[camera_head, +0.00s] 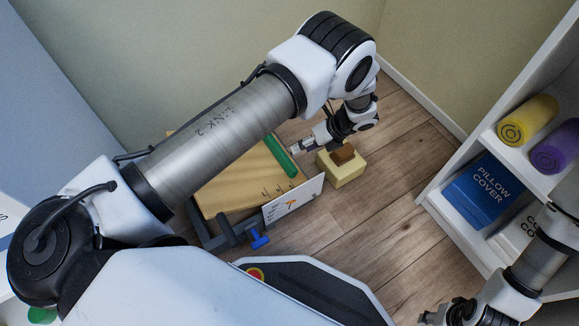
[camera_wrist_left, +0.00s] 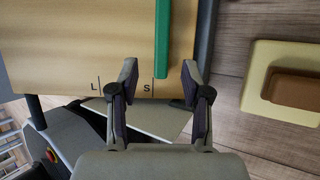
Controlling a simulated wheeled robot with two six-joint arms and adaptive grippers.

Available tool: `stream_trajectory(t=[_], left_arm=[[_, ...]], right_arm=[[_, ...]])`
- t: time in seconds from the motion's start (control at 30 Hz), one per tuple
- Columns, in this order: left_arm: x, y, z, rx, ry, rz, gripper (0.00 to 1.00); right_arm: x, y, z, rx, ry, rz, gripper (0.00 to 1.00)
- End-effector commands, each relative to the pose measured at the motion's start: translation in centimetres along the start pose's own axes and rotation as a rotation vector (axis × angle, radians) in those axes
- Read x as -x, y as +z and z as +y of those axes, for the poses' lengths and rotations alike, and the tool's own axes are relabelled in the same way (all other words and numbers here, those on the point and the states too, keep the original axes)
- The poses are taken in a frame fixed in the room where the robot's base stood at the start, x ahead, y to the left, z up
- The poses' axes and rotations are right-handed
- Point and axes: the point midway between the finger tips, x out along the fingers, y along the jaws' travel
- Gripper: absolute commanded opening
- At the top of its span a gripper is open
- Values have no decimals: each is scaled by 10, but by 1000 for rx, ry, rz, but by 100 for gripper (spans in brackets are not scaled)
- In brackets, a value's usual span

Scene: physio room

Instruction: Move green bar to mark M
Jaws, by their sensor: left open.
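The green bar (camera_head: 279,156) lies across the right part of a wooden board (camera_head: 228,190). In the left wrist view the bar (camera_wrist_left: 162,38) runs away from me, its near end just right of the line by letter S (camera_wrist_left: 152,83). Letter L (camera_wrist_left: 94,82) shows further left. I cannot make out letter M; my left finger covers part of the edge between L and S. My left gripper (camera_wrist_left: 159,72) is open, its fingers on either side of the bar's near end in the picture; contact is not visible. My right gripper (camera_head: 432,317) is at the bottom right edge, away from the board.
A yellow block-like container (camera_head: 342,174) with a brown piece stands right of the board. A white card (camera_head: 293,200) and a blue-handled clamp (camera_head: 258,239) are at the board's front. A white shelf (camera_head: 456,226) with rolls and boxes stands right. Floor between is clear.

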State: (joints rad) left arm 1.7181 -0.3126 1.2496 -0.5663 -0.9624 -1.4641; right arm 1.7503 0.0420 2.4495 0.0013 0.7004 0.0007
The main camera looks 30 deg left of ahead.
Motion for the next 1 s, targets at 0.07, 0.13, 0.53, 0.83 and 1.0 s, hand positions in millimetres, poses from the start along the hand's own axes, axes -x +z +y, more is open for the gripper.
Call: stream_trajectory(t=[0.07,0.13,0.53,0.83,1.0], left_arm=[[-10,-4,-7,1,-1,-1,48],[-13,-4,-6,1,0,1,48],[-80,-4,-5,2,2,2,48],[-85,-3,-4,2,-1,2,48],[-85,-3,-4,2,0,2,0]], right_arm=[[-13,0,0,0,0,1,40],[-13,-1,0,0,0,2,40],[-46,-2,1,-7,1,6,40],[-46,-3,1,-8,1,7,40],[-46,-3,1,-8,1,7,40]])
